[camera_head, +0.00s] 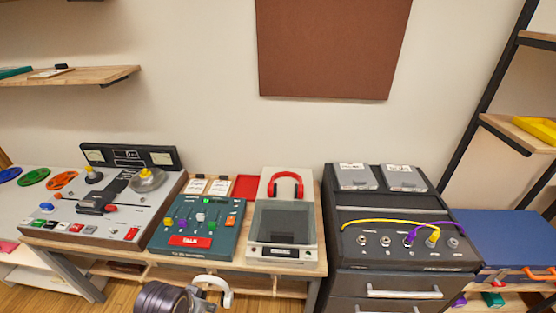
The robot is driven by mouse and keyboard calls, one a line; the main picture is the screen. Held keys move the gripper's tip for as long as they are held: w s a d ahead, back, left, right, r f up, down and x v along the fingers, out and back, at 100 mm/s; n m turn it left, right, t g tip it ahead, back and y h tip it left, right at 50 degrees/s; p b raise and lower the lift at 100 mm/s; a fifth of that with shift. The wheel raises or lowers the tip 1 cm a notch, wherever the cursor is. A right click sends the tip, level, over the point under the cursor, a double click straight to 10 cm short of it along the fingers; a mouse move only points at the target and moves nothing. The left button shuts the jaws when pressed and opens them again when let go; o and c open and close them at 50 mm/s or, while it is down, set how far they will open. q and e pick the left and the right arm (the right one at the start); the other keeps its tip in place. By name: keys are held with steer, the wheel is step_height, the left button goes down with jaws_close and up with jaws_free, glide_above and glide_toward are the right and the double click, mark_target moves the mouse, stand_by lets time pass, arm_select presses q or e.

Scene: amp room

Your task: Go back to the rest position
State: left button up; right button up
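No fingertips of my left or right gripper can be made out in the head view. A dark ribbed cylinder with a pale curved piece shows at the bottom edge, left of the middle. I cannot tell whether it is part of my arm. The task names no object to handle.
A tape-deck console (125,195), a teal mixer (198,228) and a grey unit (284,225) with red headphones (286,184) stand left to middle. A dark drawer cabinet (378,277) carries yellow (375,222) and purple (430,226) cables. A blue case (505,237) is at right.

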arm_select(q)
steer(key=s+a+f+g, duration=0.1)
steer(key=s+f, duration=0.1)
steer(key=f, duration=1.5)
steer(key=s+a+f, duration=0.1)
steer(key=s+f, duration=0.1)
steer(key=f, duration=1.4)
steer(key=s+a+f, duration=0.2)
steer(key=s+f, duration=0.7)
steer(key=s, duration=0.2)
steer(key=s+a+f+g, duration=0.1)
steer(key=s+f, duration=0.9)
steer(key=s, duration=0.1)
steer(key=shift+s+a+f+n+g+y, duration=0.2)
steer(key=shift+a+f+n+g+y, duration=0.1)
steer(key=shift+a, duration=0.1)
